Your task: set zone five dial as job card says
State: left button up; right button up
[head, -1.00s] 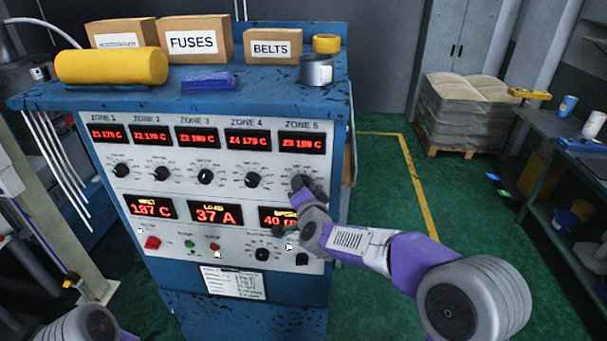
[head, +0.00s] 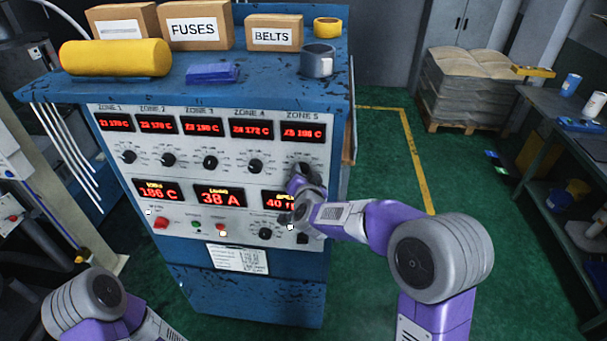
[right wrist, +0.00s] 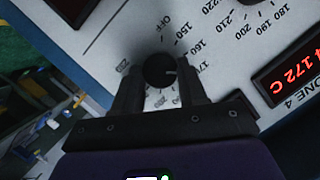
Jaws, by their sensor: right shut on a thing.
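The zone 5 dial (right wrist: 160,72) is a round black knob with a light pointer mark. In the right wrist view it sits between the two dark fingers of my right gripper (right wrist: 160,88), which is shut on it. In the head view my right gripper (head: 300,182) covers this dial, below the red zone 5 display (head: 303,133), which seems to read around 186 C. The job card (head: 238,259) is a white sheet on the lower panel front; its text is too small to read. My left arm shows at the bottom left, but its gripper is out of view.
Dials for zones 1 to 4 sit in a row to the left, with the zone 4 dial (head: 255,166) nearest. Buttons and a red switch (head: 161,223) are below.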

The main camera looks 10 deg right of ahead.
jog(key=o, duration=1.1)
jog(key=shift+c, duration=0.2)
jog(key=shift+s, duration=0.1)
jog(key=v, duration=0.7)
jog(key=shift+s+b, duration=0.2)
jog(key=shift+b, duration=0.15)
